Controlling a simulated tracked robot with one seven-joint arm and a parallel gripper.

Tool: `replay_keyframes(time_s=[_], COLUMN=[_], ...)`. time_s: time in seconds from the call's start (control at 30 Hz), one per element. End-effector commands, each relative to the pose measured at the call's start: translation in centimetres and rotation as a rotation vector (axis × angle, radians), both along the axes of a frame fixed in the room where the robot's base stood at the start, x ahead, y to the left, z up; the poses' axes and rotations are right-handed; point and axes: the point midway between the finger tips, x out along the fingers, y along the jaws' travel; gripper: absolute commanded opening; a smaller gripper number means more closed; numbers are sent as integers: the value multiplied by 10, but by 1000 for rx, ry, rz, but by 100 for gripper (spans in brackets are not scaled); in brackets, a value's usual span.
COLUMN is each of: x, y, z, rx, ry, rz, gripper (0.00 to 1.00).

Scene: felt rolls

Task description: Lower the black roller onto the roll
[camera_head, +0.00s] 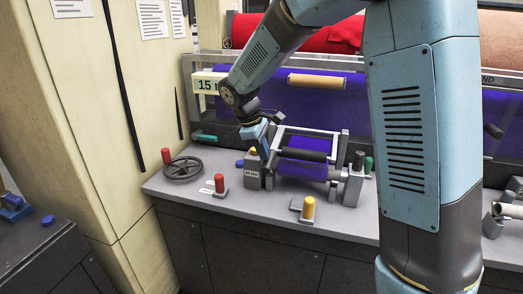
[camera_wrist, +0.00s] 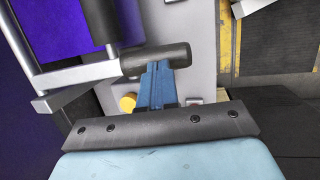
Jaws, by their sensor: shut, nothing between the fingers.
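The black roller (camera_head: 303,155) sits in a silver frame (camera_head: 308,131) over the purple roll (camera_head: 303,172) on the bench; I cannot tell whether they touch. In the wrist view a dark cylinder that looks like the roller (camera_wrist: 99,20) enters from the top. A silver bar (camera_wrist: 85,73) of the frame ends in a dark handle (camera_wrist: 158,60). My gripper (camera_wrist: 157,68) is shut and empty, its blue tips at the handle's lower side; contact is unclear. In the head view my gripper (camera_head: 262,148) is at the frame's left side.
A black handwheel (camera_head: 184,168), a red knob (camera_head: 219,184) and a yellow knob (camera_head: 308,208) stand on the grey bench top (camera_head: 265,212). Grey posts flank the roll. Large purple and red felt rolls lie behind.

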Motion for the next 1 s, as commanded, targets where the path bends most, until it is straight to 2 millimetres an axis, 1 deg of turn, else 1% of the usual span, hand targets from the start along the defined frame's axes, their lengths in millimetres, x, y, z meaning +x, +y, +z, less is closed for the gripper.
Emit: replay_keyframes(time_s=[0.1, 0.2, 0.57, 0.67, 0.77, 1.0], x=[0, 0, 0, -1, -2, -10], y=[-1, -1, 0, 3, 7, 23], z=[-17, -24, -21, -14, 0, 44], rx=[-4, -1, -1, 0, 1, 2], ry=[5, 3, 1, 1, 0, 0], rz=[1, 0, 0, 0, -2, -3], gripper=[0, 0, 0, 0, 0, 0])
